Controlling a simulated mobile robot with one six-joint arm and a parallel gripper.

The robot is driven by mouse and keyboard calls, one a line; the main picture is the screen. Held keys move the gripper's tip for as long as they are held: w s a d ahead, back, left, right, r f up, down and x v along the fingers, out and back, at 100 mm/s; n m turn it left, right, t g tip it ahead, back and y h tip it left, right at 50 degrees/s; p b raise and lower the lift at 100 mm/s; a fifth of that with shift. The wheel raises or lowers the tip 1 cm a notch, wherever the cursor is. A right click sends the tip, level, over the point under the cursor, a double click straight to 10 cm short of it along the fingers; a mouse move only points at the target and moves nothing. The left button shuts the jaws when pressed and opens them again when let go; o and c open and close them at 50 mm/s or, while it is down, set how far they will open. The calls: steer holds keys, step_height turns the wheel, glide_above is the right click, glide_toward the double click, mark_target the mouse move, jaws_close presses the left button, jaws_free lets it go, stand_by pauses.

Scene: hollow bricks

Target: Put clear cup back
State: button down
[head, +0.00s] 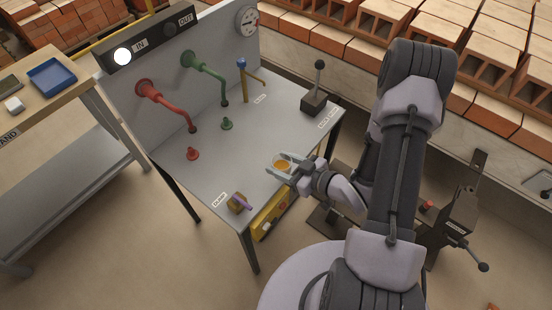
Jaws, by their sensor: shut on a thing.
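My gripper (287,168) is over the front right part of the grey metal table (215,168). It is shut on a small round cup (282,165) with clear-looking walls and orange or amber contents. The cup appears upright. I cannot tell whether its base touches the table top or is held just above it.
A red pipe (170,105), a green pipe (208,75) and a blue-topped post (243,80) stand along the back panel. A black lever (317,90) is at the right corner. A brown-and-purple item (239,203) lies at the front edge. The table's middle is clear.

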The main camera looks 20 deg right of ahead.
steer(key=w, duration=0.4)
steer(key=w+b, duration=0.1)
steer(key=w, duration=0.2)
steer(key=shift+a+f, duration=0.3)
steer(key=shift+f, duration=0.05)
steer(key=shift+w+f, duration=0.2)
steer(key=shift+f, duration=0.05)
steer(key=shift+f+b, duration=0.9)
steer(key=shift+f, duration=0.6)
steer(key=shift+f, duration=0.15)
steer(key=c, duration=0.6)
jaws_free()
steer(key=shift+s, duration=0.1)
